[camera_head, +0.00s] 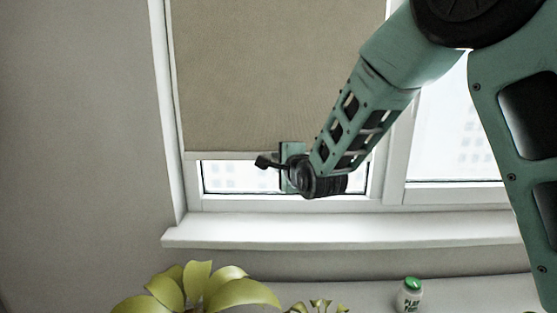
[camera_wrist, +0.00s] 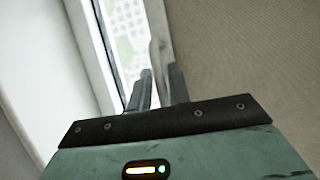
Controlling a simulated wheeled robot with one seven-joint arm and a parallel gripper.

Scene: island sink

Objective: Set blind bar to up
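A beige roller blind (camera_head: 270,75) hangs over the left window pane, lowered to near the bottom of the pane. Its pale blind bar (camera_head: 225,155) runs along the lower edge, level, with a strip of glass showing under it. My gripper (camera_head: 262,161) is at the bar, a little right of its left end. In the wrist view my gripper's two dark fingers (camera_wrist: 160,80) stand close together with the blind bar (camera_wrist: 156,35) between them, and they look shut on it. My arm hides the bar's right part in the head view.
A white window sill (camera_head: 300,232) runs below the window. A yellow-green plant (camera_head: 200,290) and a small green-capped plant food bottle (camera_head: 410,295) are at the bottom. The window frame (camera_head: 165,100) and grey wall (camera_head: 70,130) lie to the left.

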